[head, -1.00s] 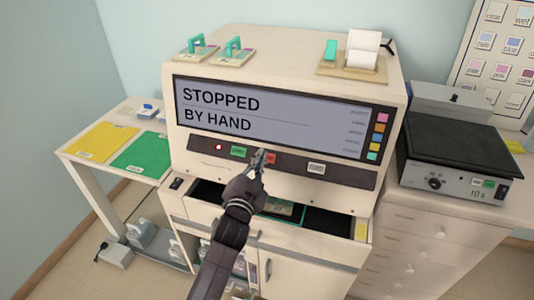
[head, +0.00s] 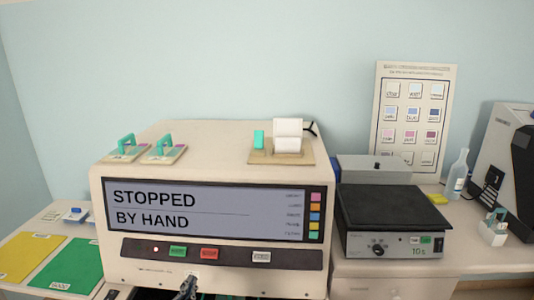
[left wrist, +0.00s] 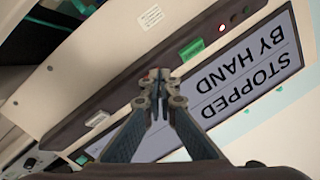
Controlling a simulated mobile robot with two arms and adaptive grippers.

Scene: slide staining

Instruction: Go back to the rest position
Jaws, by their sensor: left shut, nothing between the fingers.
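The staining machine (head: 215,275) stands in the middle of the head view. Its screen (head: 205,211) reads "STOPPED BY HAND". Below the screen are a lit red dot, a green button (head: 177,251), a red button (head: 209,254) and a pale button (head: 261,257). My left gripper (head: 190,282) shows at the bottom edge of the head view, below the buttons. In the left wrist view my left gripper (left wrist: 159,78) has its fingertips together and is empty, in front of the button strip. My right gripper is in neither view.
Two teal-handled racks (head: 126,148) and a printer with a paper roll (head: 288,135) sit on top of the machine. A black-topped hotplate (head: 392,210) stands to the right. Yellow (head: 30,253) and green (head: 71,264) mats lie at the left.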

